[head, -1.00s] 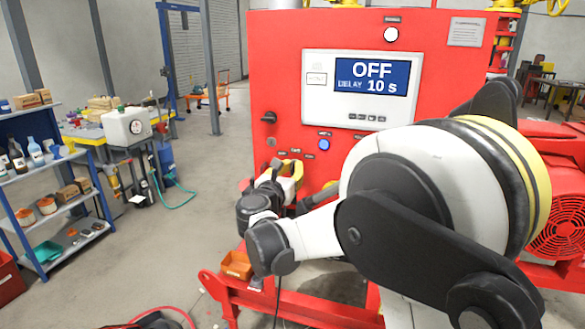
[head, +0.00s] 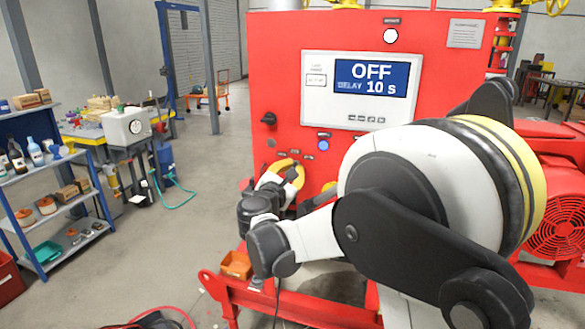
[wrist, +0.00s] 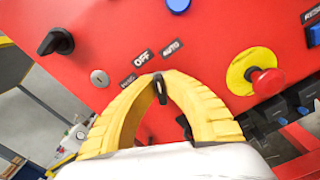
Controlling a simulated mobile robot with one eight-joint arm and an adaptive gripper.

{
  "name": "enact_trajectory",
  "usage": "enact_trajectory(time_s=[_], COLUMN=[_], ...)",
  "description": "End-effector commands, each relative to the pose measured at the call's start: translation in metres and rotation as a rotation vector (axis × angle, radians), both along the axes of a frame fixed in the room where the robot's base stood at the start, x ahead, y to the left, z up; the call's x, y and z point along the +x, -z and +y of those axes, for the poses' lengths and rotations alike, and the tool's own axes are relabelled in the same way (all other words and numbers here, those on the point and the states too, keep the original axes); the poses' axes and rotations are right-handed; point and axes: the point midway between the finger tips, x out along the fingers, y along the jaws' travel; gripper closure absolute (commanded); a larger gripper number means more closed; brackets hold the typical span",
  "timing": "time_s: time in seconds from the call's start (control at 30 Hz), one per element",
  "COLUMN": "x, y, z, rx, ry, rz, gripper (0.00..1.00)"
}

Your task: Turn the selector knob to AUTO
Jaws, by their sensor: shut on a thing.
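The selector knob (wrist: 160,88) is a small black knob on the red panel (wrist: 210,35). Labels HAND (wrist: 128,80), OFF (wrist: 142,58) and AUTO (wrist: 171,47) sit in an arc above it. My gripper (wrist: 161,82) has yellow fingers, shut on the knob with their tips on its two sides. The fingers hide part of the knob; I cannot tell exactly which label it points at. In the head view my gripper (head: 290,175) is at the lower left of the panel, and the knob is hidden. The display (head: 372,78) reads OFF, DELAY 10 s.
A red emergency stop on a yellow base (wrist: 265,80) sits right of the gripper. A black rotary handle (wrist: 56,41), a key lock (wrist: 99,78) and a blue button (wrist: 178,5) are near. An orange bin (head: 236,265) stands below on the red frame.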

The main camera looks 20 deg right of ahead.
Motion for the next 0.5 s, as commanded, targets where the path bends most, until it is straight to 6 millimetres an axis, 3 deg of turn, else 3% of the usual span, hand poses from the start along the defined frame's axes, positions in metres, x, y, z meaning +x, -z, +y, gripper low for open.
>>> enact_trajectory(time_s=[0.5], x=[-0.0006], y=[0.0008], z=[-0.0015], rx=[0.283], ry=[-0.001], rz=[-0.207], gripper=[1.00])
